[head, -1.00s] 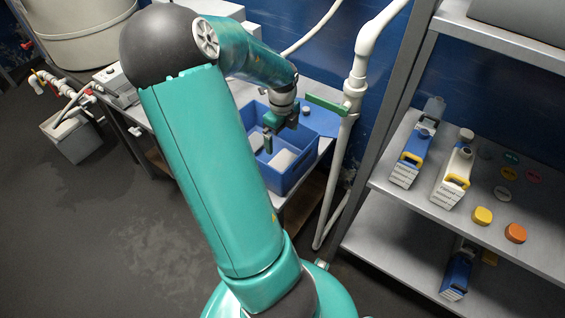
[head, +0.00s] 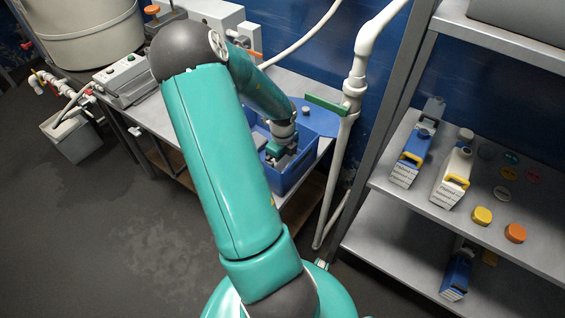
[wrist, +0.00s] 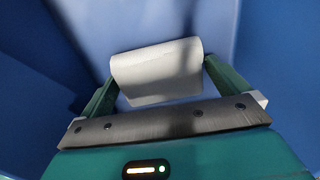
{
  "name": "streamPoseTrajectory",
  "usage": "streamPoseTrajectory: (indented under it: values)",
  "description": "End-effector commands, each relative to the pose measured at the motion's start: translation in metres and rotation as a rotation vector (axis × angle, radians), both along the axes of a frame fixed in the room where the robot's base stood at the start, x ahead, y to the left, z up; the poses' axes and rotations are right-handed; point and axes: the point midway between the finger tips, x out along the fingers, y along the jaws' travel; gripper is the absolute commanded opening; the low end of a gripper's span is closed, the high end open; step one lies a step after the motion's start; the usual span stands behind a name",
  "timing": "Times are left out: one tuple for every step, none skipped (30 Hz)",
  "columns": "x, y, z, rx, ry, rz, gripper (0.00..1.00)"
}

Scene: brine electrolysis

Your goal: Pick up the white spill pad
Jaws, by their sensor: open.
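The white spill pad (wrist: 157,72) lies in the blue bin (head: 296,178), and in the wrist view it looks like a folded or rolled white block with a rounded top edge. My gripper (wrist: 158,85) is open, with one green finger on each side of the pad. The right finger is close to the pad's right end and the left finger is near its lower left; I cannot tell whether either touches. In the head view my gripper (head: 278,158) is down inside the bin, and my arm and gripper hide the pad there.
The bin stands on a grey bench (head: 262,78) beside a white pipe (head: 354,92) with a green handle (head: 327,104). A control box (head: 127,80) sits on the bench's left. A metal shelf (head: 440,200) at the right holds jugs and caps. The bin's walls surround my gripper.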

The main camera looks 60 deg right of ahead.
Motion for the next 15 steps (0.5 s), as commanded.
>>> streamPoseTrajectory:
  values:
    - [0.0001,0.0000,0.0002,0.000,0.000,0.000,1.00]
    - [0.0001,0.0000,0.0003,0.000,0.000,0.000,0.98]
    - [0.0002,0.0000,0.0003,0.000,0.000,0.000,0.90]
    - [0.0002,0.0000,0.0004,0.000,0.000,0.000,0.84]
    - [0.0002,-0.0001,0.0004,0.000,0.000,0.000,0.78]
    - [0.0002,-0.0001,0.0004,0.000,0.000,0.000,0.71]
    - [0.0002,-0.0001,0.0005,0.000,0.000,0.000,0.68]
    - [0.0002,-0.0001,0.0005,0.000,0.000,0.000,0.68]
    - [0.0002,-0.0001,0.0006,0.000,0.000,0.000,0.68]
    - [0.0002,-0.0001,0.0006,0.000,0.000,0.000,0.68]
    - [0.0002,-0.0001,0.0006,0.000,0.000,0.000,0.68]
    - [0.0002,-0.0001,0.0006,0.000,0.000,0.000,0.68]
    - [0.0002,-0.0001,0.0007,0.000,0.000,0.000,0.68]
    - [0.0003,-0.0002,0.0008,-0.001,0.000,0.000,0.68]
    - [0.0003,-0.0002,0.0014,-0.001,0.000,0.000,0.68]
